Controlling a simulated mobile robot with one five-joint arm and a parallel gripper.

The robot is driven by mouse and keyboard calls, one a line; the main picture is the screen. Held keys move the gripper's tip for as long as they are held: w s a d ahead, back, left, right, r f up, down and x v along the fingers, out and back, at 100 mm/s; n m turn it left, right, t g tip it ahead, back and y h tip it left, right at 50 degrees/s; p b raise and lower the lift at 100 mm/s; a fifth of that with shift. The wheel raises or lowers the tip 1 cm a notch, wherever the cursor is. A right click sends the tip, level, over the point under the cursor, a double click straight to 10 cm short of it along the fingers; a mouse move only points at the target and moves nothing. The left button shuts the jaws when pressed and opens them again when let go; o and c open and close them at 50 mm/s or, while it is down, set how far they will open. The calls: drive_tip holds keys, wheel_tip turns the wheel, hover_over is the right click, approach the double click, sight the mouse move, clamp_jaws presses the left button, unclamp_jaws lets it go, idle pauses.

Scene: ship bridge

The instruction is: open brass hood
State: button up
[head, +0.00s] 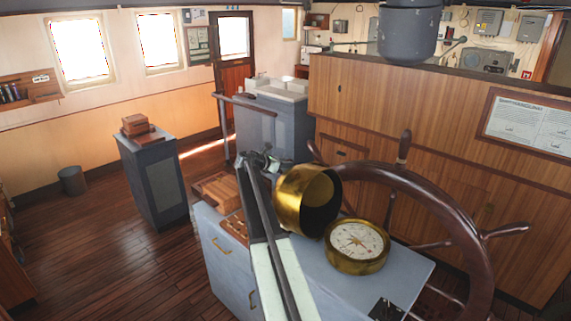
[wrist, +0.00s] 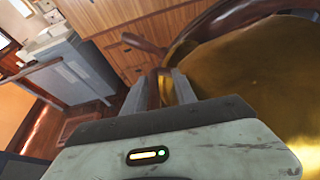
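The brass hood (head: 292,196) stands tipped up on its side at the left of the compass, its dark hollow facing right. The round brass compass (head: 357,245) lies uncovered on the grey cabinet top, its pale dial in full view. My gripper (head: 264,163) is at the upper left of the hood. In the wrist view my gripper (wrist: 161,84) has its two fingers apart, with a brown strip showing between them. The hood's brass surface (wrist: 250,85) fills the right side there, beside the fingers. I cannot tell whether a finger touches it.
The wooden steering wheel (head: 450,210) stands close behind and right of the compass. A grey cabinet (head: 225,262) with drawers is below. A wooden box (head: 218,190) sits on its left end. A dark pedestal (head: 152,178) stands farther left, with open floor around it.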

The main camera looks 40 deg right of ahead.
drive_tip(key=p+v, duration=0.2)
drive_tip(key=v, duration=0.5)
drive_tip(key=shift+a+p, duration=0.3)
drive_tip(key=shift+r, duration=0.1)
